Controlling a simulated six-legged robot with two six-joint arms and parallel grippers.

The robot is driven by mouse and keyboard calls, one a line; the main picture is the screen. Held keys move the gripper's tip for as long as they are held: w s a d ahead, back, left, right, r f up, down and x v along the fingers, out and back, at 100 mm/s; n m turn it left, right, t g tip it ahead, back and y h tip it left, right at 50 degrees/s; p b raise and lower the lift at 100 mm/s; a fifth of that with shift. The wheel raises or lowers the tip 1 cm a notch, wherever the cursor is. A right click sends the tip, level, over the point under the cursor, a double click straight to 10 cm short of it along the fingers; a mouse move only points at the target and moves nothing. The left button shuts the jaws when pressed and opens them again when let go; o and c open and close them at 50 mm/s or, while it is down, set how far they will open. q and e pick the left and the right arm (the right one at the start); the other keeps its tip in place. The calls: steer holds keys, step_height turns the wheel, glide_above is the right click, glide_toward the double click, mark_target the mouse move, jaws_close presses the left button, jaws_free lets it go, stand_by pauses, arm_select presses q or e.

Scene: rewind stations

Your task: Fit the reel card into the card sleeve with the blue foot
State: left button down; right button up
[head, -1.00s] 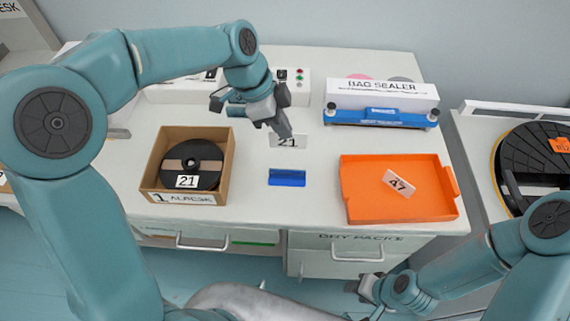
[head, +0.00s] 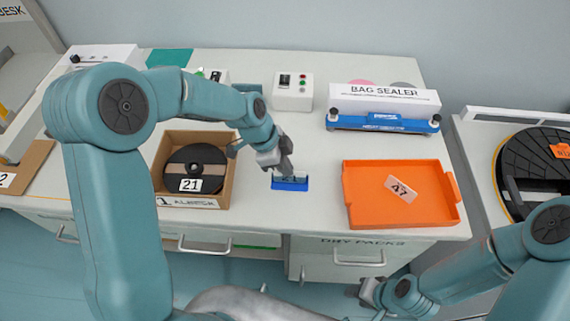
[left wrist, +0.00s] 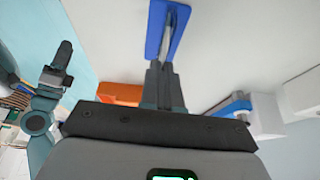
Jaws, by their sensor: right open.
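The reel card (head: 291,178), a small pale card marked 21, is low at the card sleeve with the blue foot (head: 290,186), upright just above or in it; I cannot tell how deep. My left gripper (head: 288,171) is shut on the card's upper part from above and partly hides it. In the left wrist view the closed fingers (left wrist: 161,82) point at the blue foot (left wrist: 156,36), with a thin grey edge over its middle. My right gripper (head: 368,292) is open and empty, low in front of the drawers.
An open cardboard box (head: 223,187) with a black reel (head: 209,160) labelled 21 stands left of the sleeve. A bag sealer (head: 382,105) stands behind. Bare table lies between sleeve and tray.

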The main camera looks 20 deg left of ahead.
arm_select(q)
steer(key=c, duration=1.8)
jaws_free()
steer(key=shift+f, duration=0.2)
steer(key=o, duration=0.4)
steer(key=shift+w, duration=0.1)
steer(key=shift+r, duration=0.1)
steer(key=shift+r, duration=0.2)
steer(key=shift+a+r, duration=0.15)
steer(key=shift+r, duration=0.15)
steer(key=v, duration=1.1)
steer(key=shift+r+b, duration=0.1)
steer(key=shift+b, duration=0.25)
